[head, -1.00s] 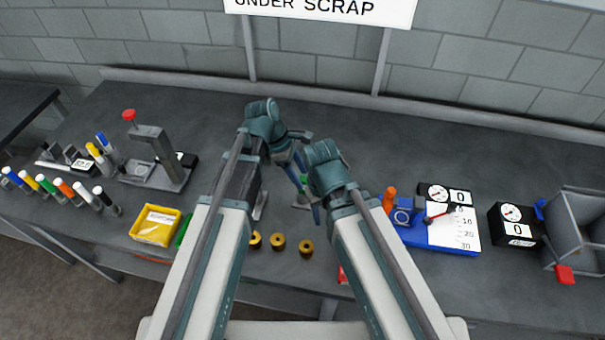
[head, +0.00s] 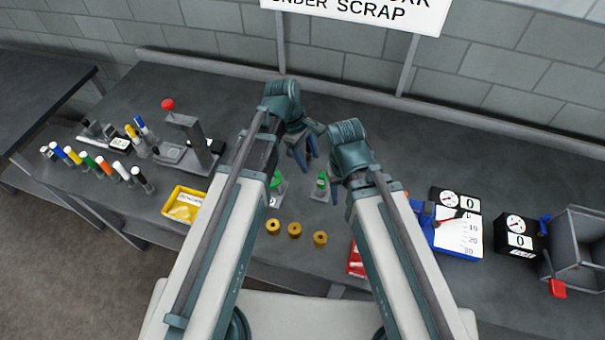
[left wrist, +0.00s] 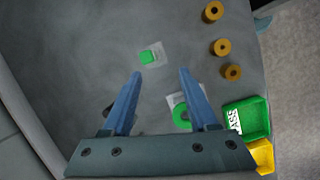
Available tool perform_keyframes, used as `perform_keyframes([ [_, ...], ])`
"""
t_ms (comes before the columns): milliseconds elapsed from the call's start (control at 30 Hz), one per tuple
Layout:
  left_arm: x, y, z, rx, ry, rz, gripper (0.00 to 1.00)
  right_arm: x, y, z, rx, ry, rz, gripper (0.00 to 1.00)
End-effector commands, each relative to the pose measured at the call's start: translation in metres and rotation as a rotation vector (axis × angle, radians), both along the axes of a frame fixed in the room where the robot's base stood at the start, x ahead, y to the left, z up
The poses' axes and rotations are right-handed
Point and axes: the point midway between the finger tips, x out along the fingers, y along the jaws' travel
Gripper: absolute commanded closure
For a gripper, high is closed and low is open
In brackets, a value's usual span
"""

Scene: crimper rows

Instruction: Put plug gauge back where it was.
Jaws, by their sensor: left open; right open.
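A small upright green piece (head: 322,180), which looks like the plug gauge, stands on a pale plate on the bench. It shows from above as a green block in the left wrist view (left wrist: 150,57). A green ring (left wrist: 181,117) lies on another pale plate, partly behind a finger; it also shows in the head view (head: 277,180). My left gripper (head: 306,152) is open and empty, raised above the bench behind these pieces. In the left wrist view its fingers (left wrist: 161,74) are spread with nothing between them. My right gripper (head: 335,185) is open, just right of the upright green piece.
Several brass rings (head: 295,229) lie in front. A yellow bin (head: 184,205), a press (head: 187,145) and several markers (head: 97,166) are at left. A blue fixture (head: 455,236), a dial gauge box (head: 517,237) and a grey bin (head: 580,240) are at right. The back of the bench is clear.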

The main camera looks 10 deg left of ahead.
Motion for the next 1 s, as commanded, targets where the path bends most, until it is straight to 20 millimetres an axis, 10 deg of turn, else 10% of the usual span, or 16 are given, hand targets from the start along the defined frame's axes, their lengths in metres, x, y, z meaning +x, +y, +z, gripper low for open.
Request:
perform_keyframes([
  [500, -0.098, 0.013, -0.010, 0.234, -0.186, -1.234, 0.41, 0.000, 0.000, 0.000, 0.000, 0.000, 0.000, 0.50],
  [1000, -0.105, 0.017, -0.009, 0.259, -0.185, -1.414, 0.41, 0.000, 0.000, 0.000, 0.000, 0.000, 0.000, 0.50],
])
